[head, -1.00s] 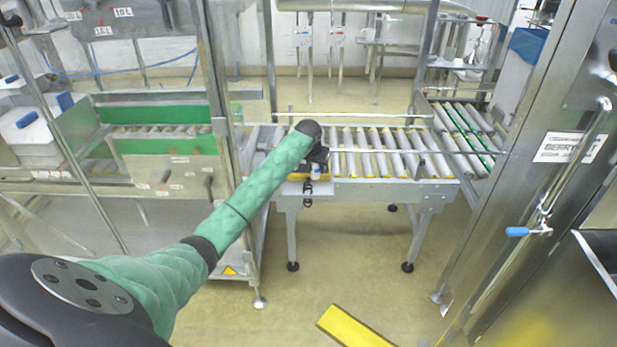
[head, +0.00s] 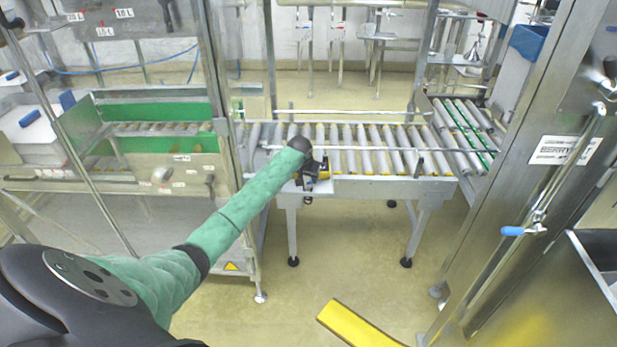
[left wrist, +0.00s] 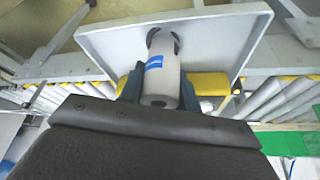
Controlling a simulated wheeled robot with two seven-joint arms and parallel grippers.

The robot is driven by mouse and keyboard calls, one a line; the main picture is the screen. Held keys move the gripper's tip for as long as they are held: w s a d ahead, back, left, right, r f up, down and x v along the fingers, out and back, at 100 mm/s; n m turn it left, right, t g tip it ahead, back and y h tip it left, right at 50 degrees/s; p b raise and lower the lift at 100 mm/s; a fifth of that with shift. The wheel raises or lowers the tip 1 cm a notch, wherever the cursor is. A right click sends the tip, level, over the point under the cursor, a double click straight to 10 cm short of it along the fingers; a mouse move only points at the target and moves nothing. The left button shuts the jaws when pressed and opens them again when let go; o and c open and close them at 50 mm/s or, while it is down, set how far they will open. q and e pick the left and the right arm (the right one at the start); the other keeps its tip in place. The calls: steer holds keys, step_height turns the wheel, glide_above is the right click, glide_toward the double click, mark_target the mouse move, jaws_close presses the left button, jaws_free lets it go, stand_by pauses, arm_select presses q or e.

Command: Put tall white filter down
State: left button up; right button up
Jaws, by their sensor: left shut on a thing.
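The tall white filter (left wrist: 162,68) is a white cylinder with a blue label, seen in the left wrist view. My left gripper (left wrist: 159,90) is shut around it, one dark finger on each side. The filter's far end is at a light grey plate (left wrist: 105,42); I cannot tell whether they touch. In the head view my left gripper (head: 311,178) is at the front left edge of the roller conveyor (head: 375,150), and the filter is mostly hidden by the wrist. My right gripper does not show.
Yellow parts (left wrist: 208,84) show beside the filter. A glass-and-metal frame stands left of my arm. A steel cabinet (head: 558,150) with a blue-handled lever (head: 520,231) stands at the right. A yellow piece (head: 358,325) is low in front. The conveyor's rollers look bare.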

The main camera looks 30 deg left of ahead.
arm_select(q)
steer(key=o, duration=1)
steer(key=shift+f, duration=0.1)
steer(key=shift+c, duration=0.2)
